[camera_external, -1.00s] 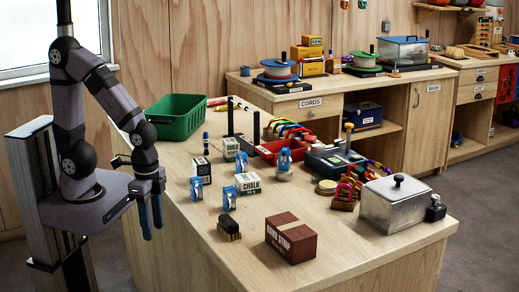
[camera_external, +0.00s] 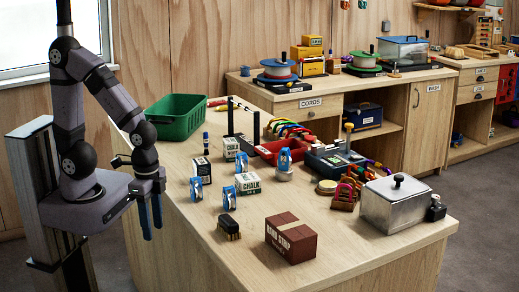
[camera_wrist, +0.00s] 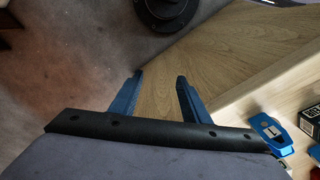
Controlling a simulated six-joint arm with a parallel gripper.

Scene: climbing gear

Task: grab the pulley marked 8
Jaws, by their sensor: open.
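Several blue pulleys stand on the workbench in the external view: one at the left (camera_external: 196,189), one nearer the front (camera_external: 229,199), one beside the chalk boxes (camera_external: 241,163) and one by the red tray (camera_external: 285,160). Their numbers are too small to read, so I cannot tell which is marked 8. In the wrist view one blue pulley (camera_wrist: 267,126) shows at the right edge, its white mark unclear. My gripper (camera_external: 151,236) hangs off the bench's left side, pointing down. Its two blue fingers (camera_wrist: 160,77) are apart with nothing between them, away from the pulleys.
Chalk boxes (camera_external: 248,184) stand among the pulleys, with a dark brush (camera_external: 229,229) and a brown box (camera_external: 291,240) in front. A green bin (camera_external: 176,117) is at the back left, a metal box (camera_external: 394,206) at the right. The bench's front left is clear.

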